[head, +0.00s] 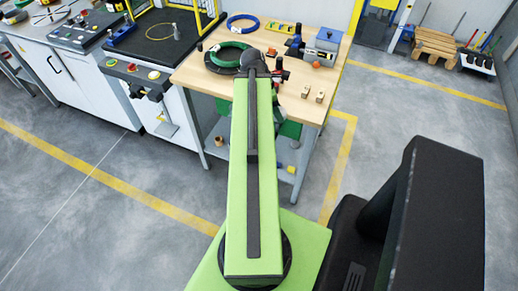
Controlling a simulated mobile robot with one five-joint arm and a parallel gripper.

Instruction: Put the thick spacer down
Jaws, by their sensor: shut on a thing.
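My gripper (279,75) is at the far end of my green arm, over or beside the wooden worktable (340,62). It is small, dark and partly hidden by the arm's end. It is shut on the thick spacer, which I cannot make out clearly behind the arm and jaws. Whether the spacer touches the tabletop cannot be told. Two small tan blocks (313,93) stand on the table to the right of my gripper, apart from it.
A green coil (222,58) lies left of my gripper, and a blue coil (243,17) lies behind. A grey-blue device (322,45) and an orange piece (288,65) are to the right. The front right tabletop is mostly clear. A black-topped workstation (155,45) adjoins the left.

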